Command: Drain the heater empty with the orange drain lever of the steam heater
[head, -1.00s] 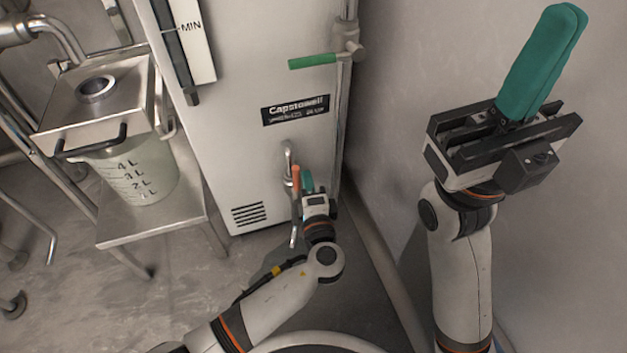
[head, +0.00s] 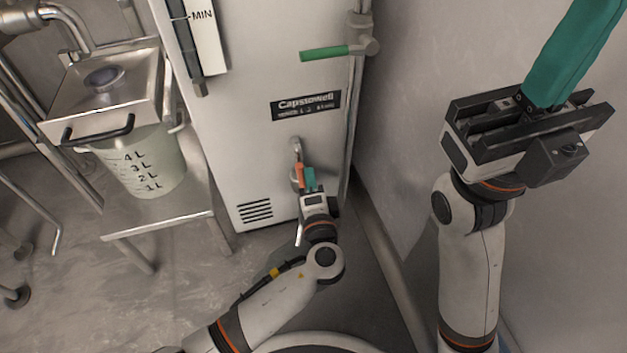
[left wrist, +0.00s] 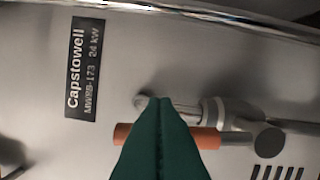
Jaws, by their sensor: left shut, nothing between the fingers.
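The steam heater (head: 270,150) is a tall pale cabinet with a dark Capstowell label. Its orange drain lever (head: 300,175) is on a metal valve low on the front. In the left wrist view the lever (left wrist: 207,139) lies across the picture, partly hidden behind the fingers. My left gripper (head: 310,178), with green fingers, is shut and empty right at the lever; contact cannot be told. It also shows in the left wrist view (left wrist: 160,105). My right gripper (head: 575,50) is raised at the right, its green fingers together and nothing seen in them.
A green-handled valve (head: 325,53) is higher on the heater. A clear measuring container (head: 143,165) stands on a metal stand (head: 165,220) at the left, below a steel basin (head: 105,95). A wall is close on the right.

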